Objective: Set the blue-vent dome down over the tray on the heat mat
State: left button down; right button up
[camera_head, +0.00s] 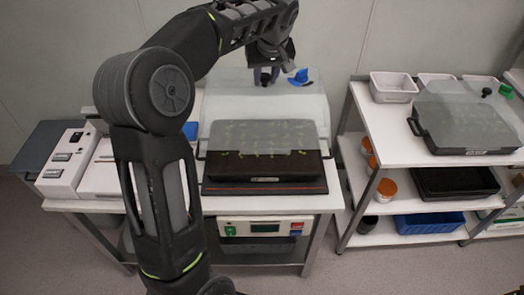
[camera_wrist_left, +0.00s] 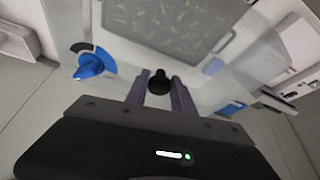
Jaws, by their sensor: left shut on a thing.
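The blue-vent dome (camera_head: 225,100) is a clear, milky cover with a blue vent (camera_head: 299,77) and a black knob (camera_wrist_left: 160,82). My left gripper (camera_head: 266,77) is shut on this knob and holds the dome. The black tray (camera_head: 265,167) with green seedlings sits on the dark, red-edged heat mat (camera_head: 265,188). In the head view, the dome overlaps the tray's far part; the exact gap between them cannot be told. In the left wrist view, the tray (camera_wrist_left: 228,40) shows through the dome, and the blue vent (camera_wrist_left: 95,64) is left of the fingers. My right gripper is not in view.
A white control box (camera_head: 68,160) is left of the mat. My left arm hides part of the bench's left side.

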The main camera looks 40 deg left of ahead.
aim_at(266, 90)
pick_arm(q)
jog(key=shift+w, duration=0.1)
jog(key=shift+f, duration=0.3)
jog(key=shift+f+p, duration=0.45)
jog(key=shift+f, duration=2.35)
notch_tip(266, 90, down, 4)
jog(key=shift+r+p, duration=0.1)
jog(key=shift+p, duration=0.25)
jog(key=shift+f+b, duration=0.55)
jog(key=shift+b, duration=0.2)
jog(key=c, duration=1.1)
grip_release()
